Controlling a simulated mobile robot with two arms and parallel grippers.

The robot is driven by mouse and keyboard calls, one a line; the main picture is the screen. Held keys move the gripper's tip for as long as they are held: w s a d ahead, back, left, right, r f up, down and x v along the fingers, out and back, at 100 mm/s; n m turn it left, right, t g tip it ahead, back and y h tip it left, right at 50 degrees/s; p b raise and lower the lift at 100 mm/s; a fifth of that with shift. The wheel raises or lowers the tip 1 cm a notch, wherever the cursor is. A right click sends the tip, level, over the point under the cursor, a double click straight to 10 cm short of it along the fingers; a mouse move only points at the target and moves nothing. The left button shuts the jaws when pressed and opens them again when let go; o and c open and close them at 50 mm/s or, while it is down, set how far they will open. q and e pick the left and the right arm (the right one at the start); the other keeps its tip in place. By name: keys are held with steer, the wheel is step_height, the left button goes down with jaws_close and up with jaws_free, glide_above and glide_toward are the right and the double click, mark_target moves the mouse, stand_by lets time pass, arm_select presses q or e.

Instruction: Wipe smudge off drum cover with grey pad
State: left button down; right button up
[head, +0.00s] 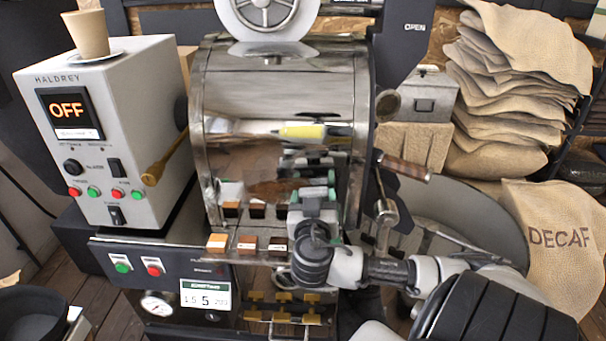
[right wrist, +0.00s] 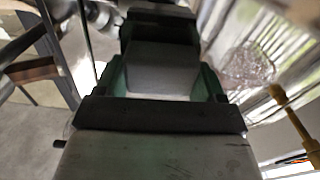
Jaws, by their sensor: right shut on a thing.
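The drum cover (head: 280,85) is a shiny, curved metal surface at the middle of the head view. A brown smudge (head: 270,188) shows on its lower front, just left of my right gripper. The smudge (right wrist: 248,68) also shows as a speckled patch at the right of the right wrist view. My right gripper (head: 310,182) is in front of the cover, shut on the grey pad (right wrist: 160,72), which sits between its green-lined fingers. The arm mostly hides the pad in the head view, and I cannot tell whether it touches the cover. My left gripper is not in view.
A grey control box (head: 105,130) showing OFF, with a cup (head: 88,34) on top, stands left. A wooden handle (head: 165,160) juts beside the cover. Small sample blocks (head: 247,244) sit below it. A round tray (head: 450,215) and stacked sacks (head: 515,90) are right.

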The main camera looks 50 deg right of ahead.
mark_target(270, 185)
steer(key=shift+s+d, duration=0.15)
steer(key=shift+s, duration=0.05)
steer(key=shift+w, duration=0.1)
steer(key=shift+w+a+b, duration=0.9)
steer(key=shift+w+a, duration=1)
steer(key=shift+w, duration=0.25)
steer(key=shift+w+a+b, duration=0.85)
steer(key=shift+w+a, duration=1)
steer(key=shift+w, duration=0.3)
steer(key=shift+w+a+b, duration=0.7)
steer(key=shift+w+a, duration=0.4)
steer(key=shift+w, duration=0.25)
steer(key=shift+w+a+r+p, duration=0.1)
steer(key=shift+r+p, duration=0.4)
steer(key=shift+r, duration=0.4)
steer(key=shift+s+d+f, duration=0.15)
steer(key=shift+s+d, duration=1.5)
steer(key=shift+s, duration=0.3)
steer(key=shift+s+d+b, duration=0.25)
steer(key=shift+s+d, duration=1.4)
steer(key=shift+s, duration=0.3)
steer(key=shift+s+d+b, duration=0.2)
steer(key=shift+s+d, duration=1.45)
steer(key=shift+s, duration=0.3)
